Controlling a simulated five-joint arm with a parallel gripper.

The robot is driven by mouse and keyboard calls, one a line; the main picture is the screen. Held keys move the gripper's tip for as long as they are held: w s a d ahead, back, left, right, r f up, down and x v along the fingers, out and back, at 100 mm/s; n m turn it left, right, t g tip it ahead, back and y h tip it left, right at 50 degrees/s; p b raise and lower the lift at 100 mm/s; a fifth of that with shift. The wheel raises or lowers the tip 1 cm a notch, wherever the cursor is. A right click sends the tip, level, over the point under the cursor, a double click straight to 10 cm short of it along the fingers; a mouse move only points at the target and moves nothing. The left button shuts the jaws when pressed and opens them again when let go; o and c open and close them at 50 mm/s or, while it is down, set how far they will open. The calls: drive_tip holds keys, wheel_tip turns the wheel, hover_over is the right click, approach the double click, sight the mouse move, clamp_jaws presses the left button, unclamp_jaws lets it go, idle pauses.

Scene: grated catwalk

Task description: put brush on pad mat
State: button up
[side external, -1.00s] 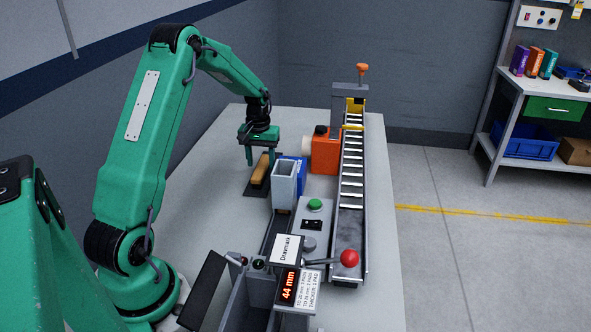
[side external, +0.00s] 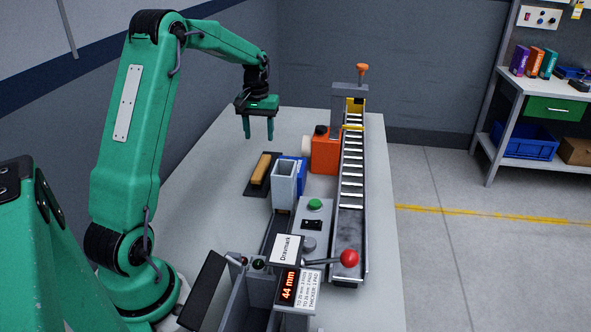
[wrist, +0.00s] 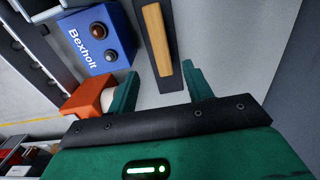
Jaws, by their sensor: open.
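The brush shows as a tan wooden bar (side external: 262,167) lying lengthwise on a dark flat pad mat (side external: 251,187) on the table. In the wrist view the wooden bar (wrist: 157,39) lies on the dark mat (wrist: 172,75), beyond the fingertips. My gripper (side external: 258,136) is open and empty, raised above the table behind the brush, with its fingers pointing down. In the wrist view my gripper (wrist: 158,80) has its fingers spread apart with nothing between them. The underside of the brush is hidden.
A blue box labelled Bexholt (wrist: 96,40) stands close beside the mat. An orange unit (side external: 325,153) and a roller conveyor (side external: 352,180) are to the right. A grey upright bin (side external: 284,182) stands in front. The table left of the mat (side external: 222,165) is clear.

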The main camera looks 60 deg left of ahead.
idle(0.3)
drive_tip(key=s+d+r+m+t, duration=0.1)
drive_tip(key=s+d+r+m, duration=0.15)
drive_tip(key=d+r, duration=0.4)
drive_tip(key=s+d+r+m+t, duration=0.1)
drive_tip(key=s+d+r+m, duration=0.2)
drive_tip(key=d, duration=0.7)
drive_tip(key=s+d+r+m+t, duration=0.1)
drive_tip(key=s+d+m+t, duration=0.2)
drive_tip(key=s+d, duration=0.8)
drive_tip(key=s, duration=0.3)
drive_tip(key=shift+s+d+r+t, duration=0.15)
drive_tip(key=shift+d+t, duration=0.15)
drive_tip(key=shift+m, duration=0.25)
